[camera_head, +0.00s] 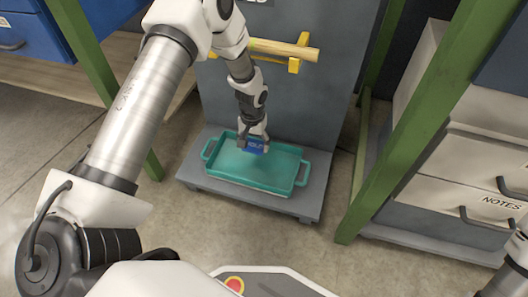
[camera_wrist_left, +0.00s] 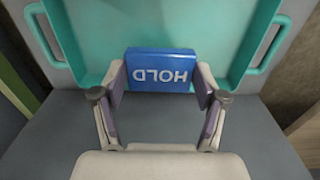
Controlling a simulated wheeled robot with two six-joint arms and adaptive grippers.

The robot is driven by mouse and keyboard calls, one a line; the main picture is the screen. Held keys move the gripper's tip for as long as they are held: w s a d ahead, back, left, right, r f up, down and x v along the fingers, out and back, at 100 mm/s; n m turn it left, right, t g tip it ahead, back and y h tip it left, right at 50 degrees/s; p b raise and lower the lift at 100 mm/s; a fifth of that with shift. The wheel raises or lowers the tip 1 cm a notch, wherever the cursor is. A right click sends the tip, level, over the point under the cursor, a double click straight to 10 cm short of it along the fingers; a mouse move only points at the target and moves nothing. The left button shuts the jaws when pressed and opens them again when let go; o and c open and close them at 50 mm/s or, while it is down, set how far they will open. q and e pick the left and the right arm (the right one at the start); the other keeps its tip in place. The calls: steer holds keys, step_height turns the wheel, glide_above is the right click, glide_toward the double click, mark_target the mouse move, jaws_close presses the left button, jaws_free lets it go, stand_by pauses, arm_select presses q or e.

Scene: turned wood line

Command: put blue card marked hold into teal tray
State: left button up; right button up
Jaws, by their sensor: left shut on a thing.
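The blue card marked HOLD (camera_wrist_left: 161,66) is held between the fingers of my left gripper (camera_wrist_left: 160,92) in the left wrist view. In the head view the card (camera_head: 256,147) shows at the tip of my left gripper (camera_head: 253,140), over the far part of the teal tray (camera_head: 250,178). The tray also shows behind the card in the left wrist view (camera_wrist_left: 100,50). Whether the card touches the tray floor, I cannot tell. My right gripper is not in view; only part of that arm shows at the lower right edge.
The tray stands on a low grey platform (camera_head: 195,176) in front of a grey upright panel (camera_head: 310,110). A wooden rod (camera_head: 275,49) rests on yellow holders above. Green posts (camera_head: 375,180) flank the spot. Drawers (camera_head: 475,205), one marked NOTES, stand at right.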

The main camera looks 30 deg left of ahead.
mark_target(255, 166)
arm_select(q)
step_height(255, 166, down, 10)
steer(key=b, duration=0.6)
steer(key=shift+r, duration=0.2)
steer(key=shift+c, duration=0.4)
steer(key=shift+f, duration=0.15)
steer(key=o, duration=1.1)
